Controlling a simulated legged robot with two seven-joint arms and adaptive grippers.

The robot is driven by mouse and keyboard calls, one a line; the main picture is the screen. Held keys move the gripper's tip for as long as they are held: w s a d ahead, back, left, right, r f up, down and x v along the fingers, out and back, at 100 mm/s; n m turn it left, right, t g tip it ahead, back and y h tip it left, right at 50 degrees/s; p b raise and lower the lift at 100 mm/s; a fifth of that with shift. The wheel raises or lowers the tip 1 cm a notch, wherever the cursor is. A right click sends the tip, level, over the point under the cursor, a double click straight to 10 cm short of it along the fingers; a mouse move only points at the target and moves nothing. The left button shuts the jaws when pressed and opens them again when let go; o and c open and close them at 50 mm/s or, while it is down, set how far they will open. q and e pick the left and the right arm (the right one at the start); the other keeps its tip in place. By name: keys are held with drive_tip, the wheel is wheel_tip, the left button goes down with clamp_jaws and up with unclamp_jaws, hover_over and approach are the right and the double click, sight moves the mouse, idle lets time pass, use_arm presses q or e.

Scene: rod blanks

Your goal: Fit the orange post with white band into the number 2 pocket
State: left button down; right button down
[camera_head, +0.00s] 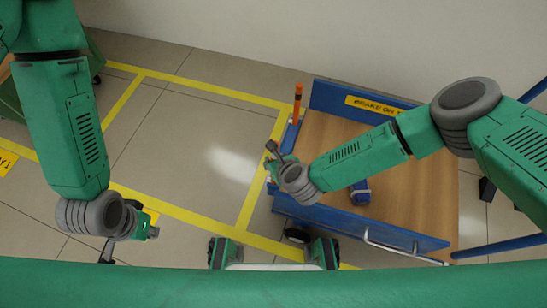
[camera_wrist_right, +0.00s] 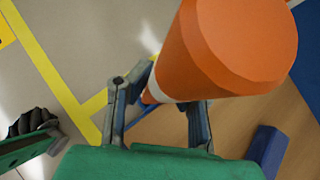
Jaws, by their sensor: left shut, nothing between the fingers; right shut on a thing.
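The orange post with white band (camera_wrist_right: 228,45) is large and close in the right wrist view. Its broad end faces the camera, and its white band sits near the fingers. My right gripper (camera_wrist_right: 160,100) is shut on this post. My left gripper (camera_head: 107,251) is shut and empty over the floor at the left. No number 2 marking is readable in either view, so I cannot tell which pocket it is.
A blue block (camera_head: 360,192) lies on the deck. Yellow lines (camera_head: 190,216) mark the floor.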

drive_tip(key=shift+f+b, duration=0.7)
drive_tip(key=shift+f, duration=0.95)
drive_tip(key=c, duration=1.4)
unclamp_jaws()
drive_tip(key=shift+f, duration=0.1)
drive_tip(key=shift+s, duration=0.1)
drive_tip(key=v, duration=1.1)
drive_tip(key=shift+s+d+r, duration=0.15)
drive_tip(key=shift+s+r, duration=0.05)
drive_tip(key=shift+r, duration=0.1)
